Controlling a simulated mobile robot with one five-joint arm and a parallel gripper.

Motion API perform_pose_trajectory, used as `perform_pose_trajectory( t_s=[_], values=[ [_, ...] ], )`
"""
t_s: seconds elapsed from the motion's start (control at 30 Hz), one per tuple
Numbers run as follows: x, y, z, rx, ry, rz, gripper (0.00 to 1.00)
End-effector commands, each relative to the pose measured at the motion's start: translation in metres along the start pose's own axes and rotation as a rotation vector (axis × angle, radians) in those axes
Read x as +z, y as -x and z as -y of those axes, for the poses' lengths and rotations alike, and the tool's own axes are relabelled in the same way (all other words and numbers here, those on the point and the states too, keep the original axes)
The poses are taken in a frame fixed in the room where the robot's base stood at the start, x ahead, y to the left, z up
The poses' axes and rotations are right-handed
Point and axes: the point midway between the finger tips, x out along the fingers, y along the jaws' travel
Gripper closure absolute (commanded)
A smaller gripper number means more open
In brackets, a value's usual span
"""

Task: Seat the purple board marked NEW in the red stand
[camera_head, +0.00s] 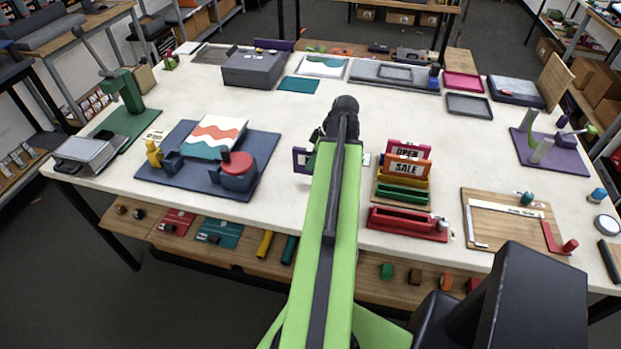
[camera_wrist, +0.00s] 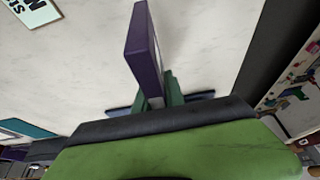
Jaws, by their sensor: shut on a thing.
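A purple board (camera_wrist: 143,50) stands between the green fingers of my gripper (camera_wrist: 158,100) in the wrist view, with its narrow edge toward the camera. My gripper is shut on it. In the head view the purple board (camera_head: 299,160) shows just left of my arm, which hides the rest of it and the fingers. Its lettering cannot be read. The red stand (camera_head: 405,224) is at the table's front, right of my arm, and its slot looks empty. Behind it is a rack (camera_head: 402,195) with green and yellow holders, holding the OPEN board (camera_head: 408,149) and the orange SALE board (camera_head: 405,167).
A wooden tray (camera_head: 500,232) lies right of the red stand. A dark blue base (camera_head: 255,185) with a red-topped fixture is on the left. A purple base (camera_head: 553,150) with posts is at far right.

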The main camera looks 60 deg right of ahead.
Motion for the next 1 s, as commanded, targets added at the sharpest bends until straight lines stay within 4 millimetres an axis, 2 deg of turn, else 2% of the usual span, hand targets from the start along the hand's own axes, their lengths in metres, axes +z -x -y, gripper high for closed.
perform_pose_trajectory(
  t_s=[0.17, 0.4, 0.67, 0.8, 0.83, 0.97, 1.0],
  values=[
    [0.000, -0.004, 0.000, 0.001, -0.001, 0.000, 1.00],
    [0.016, -0.041, 0.000, 0.000, -0.001, 0.000, 1.00],
    [0.015, -0.037, 0.000, 0.000, -0.001, 0.000, 1.00],
    [0.017, -0.042, 0.000, 0.000, -0.002, 0.000, 1.00],
    [0.016, -0.040, 0.000, 0.000, -0.002, 0.000, 0.82],
    [0.016, -0.040, 0.000, 0.000, -0.002, 0.000, 0.65],
    [0.016, -0.040, 0.000, 0.001, -0.002, 0.000, 0.64]
  ],
)
